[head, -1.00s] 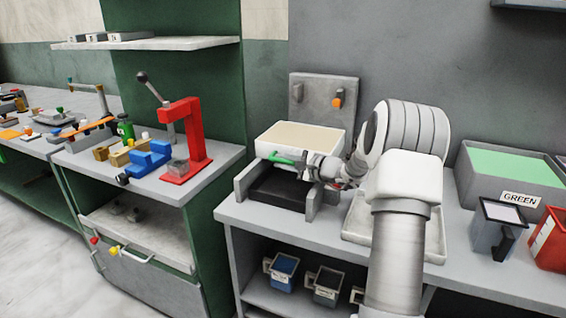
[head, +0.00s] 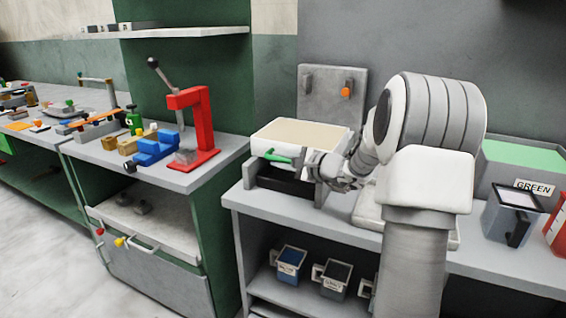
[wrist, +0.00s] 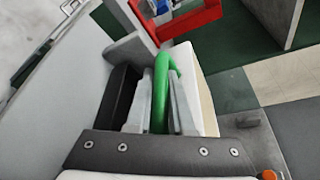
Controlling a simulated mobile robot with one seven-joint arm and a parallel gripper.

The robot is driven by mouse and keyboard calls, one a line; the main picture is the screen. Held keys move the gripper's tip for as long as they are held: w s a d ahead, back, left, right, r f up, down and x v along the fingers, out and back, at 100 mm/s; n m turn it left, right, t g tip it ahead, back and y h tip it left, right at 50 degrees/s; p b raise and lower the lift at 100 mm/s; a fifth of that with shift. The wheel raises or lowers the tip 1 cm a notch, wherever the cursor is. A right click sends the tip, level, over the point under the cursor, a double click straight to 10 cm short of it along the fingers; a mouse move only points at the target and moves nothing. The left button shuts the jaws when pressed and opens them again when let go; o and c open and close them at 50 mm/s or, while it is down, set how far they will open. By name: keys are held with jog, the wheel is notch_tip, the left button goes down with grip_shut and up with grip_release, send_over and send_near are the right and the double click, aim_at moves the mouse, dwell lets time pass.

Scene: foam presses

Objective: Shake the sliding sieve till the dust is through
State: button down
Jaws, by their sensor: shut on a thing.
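The sliding sieve (head: 283,154) is a white box with a cream top surface, seated on a grey frame with a black tray (head: 286,183) under it. A green handle (head: 280,158) sticks out at its front. My gripper (wrist: 160,78) is shut on this handle (wrist: 160,95), one finger on each side in the wrist view. The sieve's white edge and cream surface (wrist: 207,105) show right of the fingers there, and the black tray (wrist: 119,95) left of them. I cannot tell dust from the cream surface. In the head view my wrist hides the sieve's right end.
A grey backplate (head: 331,92) with an orange knob stands behind the sieve. A red press (head: 203,125) and a blue vice (head: 155,148) stand on the bench to the left. A green-filled bin (head: 528,155) stands right; labelled cups (head: 291,262) sit on the shelf below.

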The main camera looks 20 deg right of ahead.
jog(key=c, duration=0.8)
grip_release()
jog(key=p+v, duration=0.2)
jog(key=v, duration=1.5)
jog(key=shift+s+d, duration=0.15)
jog(key=shift+s, duration=0.05)
jog(key=shift+r, duration=0.1)
